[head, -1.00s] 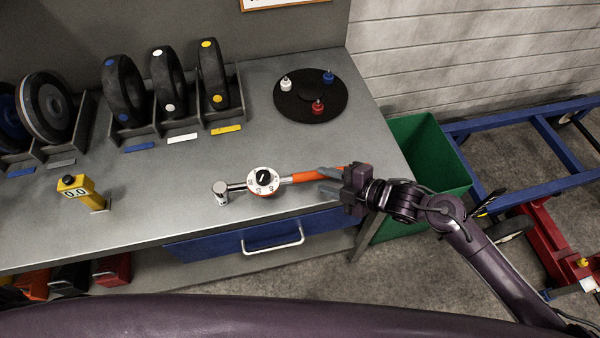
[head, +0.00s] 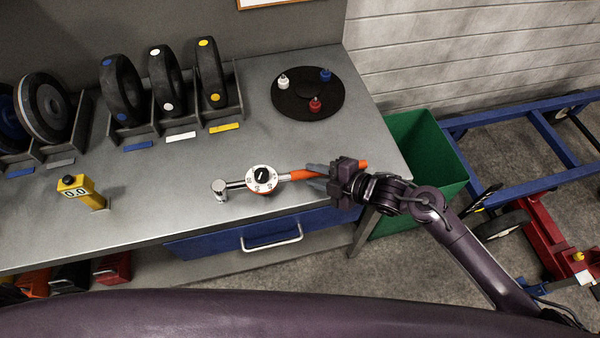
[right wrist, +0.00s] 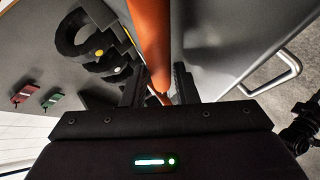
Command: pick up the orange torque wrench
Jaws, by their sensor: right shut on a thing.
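The orange torque wrench (head: 302,175) lies across the right front of the grey bench. Its round white dial (head: 262,179) and chrome square head (head: 220,190) point left, and its orange handle end shows past my gripper on the right. My right gripper (head: 318,178) is shut on the orange handle, with its fingers on either side of it. In the right wrist view the orange handle (right wrist: 150,40) runs down between the two dark fingers. I cannot tell whether the wrench touches the bench top. My left gripper is not in view.
Tyres in racks (head: 168,85) stand at the back left. A dark round tray (head: 308,95) with several coloured pieces lies at the back right. A yellow gauge (head: 82,191) stands at the left. A green bin (head: 425,150) stands beyond the bench's right end. A blue drawer (head: 255,232) is below the wrench.

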